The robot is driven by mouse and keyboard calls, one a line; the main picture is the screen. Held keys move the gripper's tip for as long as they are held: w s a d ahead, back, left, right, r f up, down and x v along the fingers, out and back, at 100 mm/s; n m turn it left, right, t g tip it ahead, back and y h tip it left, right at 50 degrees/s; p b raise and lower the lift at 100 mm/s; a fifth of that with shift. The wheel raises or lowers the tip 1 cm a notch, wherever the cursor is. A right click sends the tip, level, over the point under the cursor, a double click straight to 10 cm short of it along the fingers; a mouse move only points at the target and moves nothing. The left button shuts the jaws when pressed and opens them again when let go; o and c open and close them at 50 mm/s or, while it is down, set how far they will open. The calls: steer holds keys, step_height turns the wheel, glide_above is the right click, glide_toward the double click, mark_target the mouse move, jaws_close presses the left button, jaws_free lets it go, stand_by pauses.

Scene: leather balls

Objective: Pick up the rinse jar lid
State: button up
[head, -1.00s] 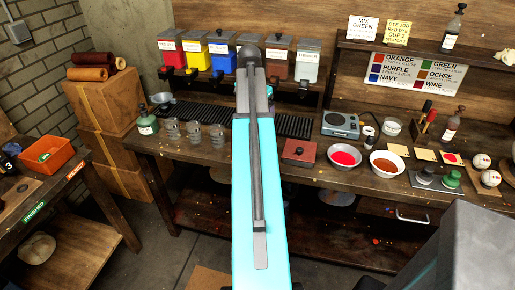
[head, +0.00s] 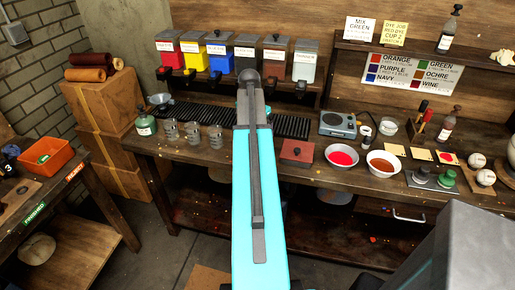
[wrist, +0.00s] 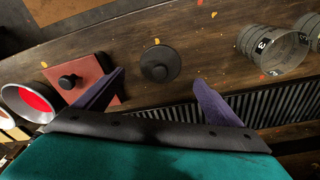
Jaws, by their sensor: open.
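A round black lid with a knob (wrist: 160,64), which looks like the rinse jar lid, lies flat on the dark wooden bench in the wrist view. My gripper (wrist: 159,77) is open, with its two purple fingers spread to the left and right of the lid. The fingers look apart from the lid, and nothing is between them but the view of it. How high they are above the bench I cannot tell. In the head view my arm hides the lid and the gripper.
A red square lid with a black knob (wrist: 88,79) sits close to the left finger; it also shows in the head view (head: 297,153). A bowl of red dye (wrist: 28,101) is further left. Clear cups (wrist: 272,48) stand to the right, beside a ribbed black rack (wrist: 270,108).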

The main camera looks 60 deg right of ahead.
steer(key=shift+d+f, duration=0.1)
steer(key=shift+f, duration=0.4)
steer(key=shift+f, duration=0.1)
steer(key=shift+d+f+p, duration=0.2)
steer(key=shift+f+p, duration=0.4)
steer(key=shift+f, duration=0.65)
steer(key=shift+d+f+p, duration=0.15)
steer(key=shift+f+p, duration=0.45)
steer(key=shift+f, duration=0.6)
steer(key=c, duration=1.1)
